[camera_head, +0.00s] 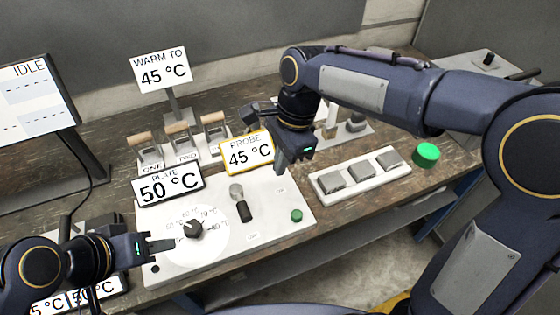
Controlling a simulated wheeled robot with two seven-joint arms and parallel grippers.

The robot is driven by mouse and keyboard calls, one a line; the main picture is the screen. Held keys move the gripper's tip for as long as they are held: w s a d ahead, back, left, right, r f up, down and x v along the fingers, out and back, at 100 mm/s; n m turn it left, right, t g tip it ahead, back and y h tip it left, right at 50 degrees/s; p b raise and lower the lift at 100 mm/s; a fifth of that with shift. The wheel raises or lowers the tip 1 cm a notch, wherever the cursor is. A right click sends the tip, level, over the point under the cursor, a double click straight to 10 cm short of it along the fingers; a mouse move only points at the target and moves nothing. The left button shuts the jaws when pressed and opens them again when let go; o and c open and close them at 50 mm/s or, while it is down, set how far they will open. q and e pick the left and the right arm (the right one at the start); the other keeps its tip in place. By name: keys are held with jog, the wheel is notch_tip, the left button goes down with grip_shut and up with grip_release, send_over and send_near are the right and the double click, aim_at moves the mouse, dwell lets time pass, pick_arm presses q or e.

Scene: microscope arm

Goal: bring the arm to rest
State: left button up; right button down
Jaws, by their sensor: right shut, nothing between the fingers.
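My right arm reaches in from the right, over the bench. Its gripper (281,165) points down beside the yellow-edged PROBE display reading 45 °C (247,153), and it is shut with nothing in it. It hangs over the back of the white control panel (270,222); I cannot tell its exact height. My left gripper (172,244) is low at the left, pointing right over the panel's front left part, near the dial (193,229). Its fingers overlap in the picture, so their opening is unclear.
The panel has a toggle lever (240,203) and a green button (296,215). Around it are a PLATE display at 50 °C (168,186), several wooden-handled switches (179,137), a WARM TO sign (161,69), an IDLE screen (35,95), a three-key block (360,175) and a green knob (426,154).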

jog(key=s+d+r+n+t+y, duration=0.25)
jog(key=s+d+n, duration=0.3)
jog(key=d, duration=0.65)
jog(key=s+d+f+n+t, duration=0.2)
jog(key=s+d+n, duration=0.1)
jog(key=s, duration=0.2)
jog(key=s+d+f+n+t+h, duration=0.1)
jog(key=s+d+f+n+t, duration=0.1)
jog(key=s, duration=0.4)
jog(key=shift+d+f+n, duration=0.15)
jog(key=shift+d+n, duration=0.3)
jog(key=shift+n, duration=0.1)
